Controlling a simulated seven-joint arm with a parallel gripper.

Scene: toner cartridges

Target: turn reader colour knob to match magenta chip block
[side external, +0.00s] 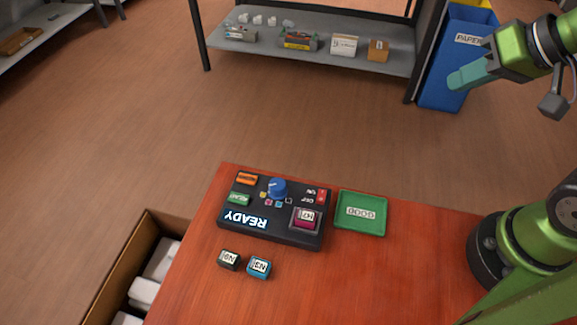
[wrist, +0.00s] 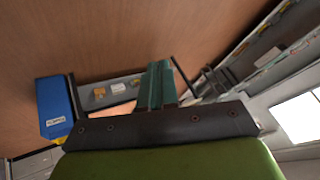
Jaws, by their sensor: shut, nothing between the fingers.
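The dark reader (side external: 262,225) lies on the red-brown table, its lit display reading READY. Its blue colour knob (side external: 277,187) stands at the top edge, with small coloured marks below it; which mark it points at is too small to tell. The magenta chip block (side external: 306,217), labelled M7, sits in the reader's lower right socket. My gripper (side external: 455,83) is up at the top right, far from the reader, shut and empty. In the wrist view its teal fingers (wrist: 159,82) are together, and neither knob nor reader shows there.
A green tray (side external: 361,228) marked GOOD lies right of the reader. A black block (side external: 229,260) and a cyan block (side external: 260,267) lie in front of it. An open box (side external: 112,268) stands left of the table. A blue paper bin (side external: 440,85) is behind my gripper.

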